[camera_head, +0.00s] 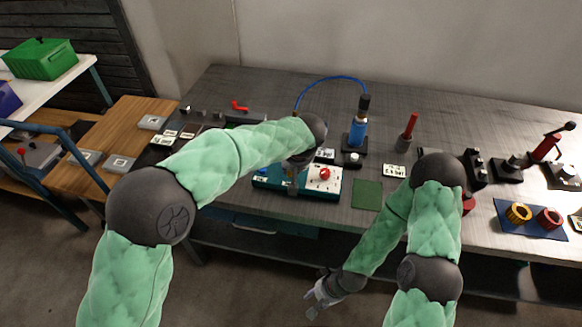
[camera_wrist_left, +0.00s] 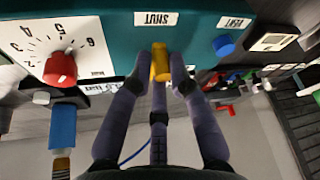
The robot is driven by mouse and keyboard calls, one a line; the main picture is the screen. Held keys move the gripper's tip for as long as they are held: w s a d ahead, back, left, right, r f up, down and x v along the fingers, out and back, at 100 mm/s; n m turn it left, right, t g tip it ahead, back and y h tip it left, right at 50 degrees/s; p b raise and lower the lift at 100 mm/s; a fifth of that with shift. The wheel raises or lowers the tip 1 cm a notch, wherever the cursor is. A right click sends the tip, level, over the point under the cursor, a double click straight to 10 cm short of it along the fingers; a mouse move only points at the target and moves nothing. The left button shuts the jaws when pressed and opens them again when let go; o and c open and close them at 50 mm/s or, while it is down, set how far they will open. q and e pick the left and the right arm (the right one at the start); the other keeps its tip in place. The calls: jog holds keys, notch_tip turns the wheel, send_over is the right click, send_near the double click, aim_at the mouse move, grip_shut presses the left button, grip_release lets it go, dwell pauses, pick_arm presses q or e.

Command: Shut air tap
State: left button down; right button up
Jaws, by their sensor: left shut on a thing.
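The teal control box (camera_head: 262,180) stands near the front edge of the bench. In the left wrist view, which shows it upside down, a yellow tap handle (camera_wrist_left: 160,62) projects from the box beside a "SHUT" label (camera_wrist_left: 156,18). My left gripper (camera_wrist_left: 161,78) has its fingers on both sides of this handle and is shut on it. In the head view my left arm hides the handle. My right gripper (camera_head: 321,292) hangs low in front of the bench, away from the box; its finger opening is too small to judge.
A red dial knob (camera_wrist_left: 60,68) and a blue knob (camera_wrist_left: 223,46) sit on the box face near my left fingers. A blue cylinder (camera_head: 357,134) with a hose stands behind the box. A green mat (camera_head: 367,195) lies right of it. Several fixtures fill the bench's right end.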

pick_arm(q)
jog(key=c, duration=1.2)
grip_release()
jog(key=shift+w+r, duration=0.2)
jog(key=shift+f, duration=0.1)
jog(key=shift+s, duration=0.1)
jog(key=v, duration=1.2)
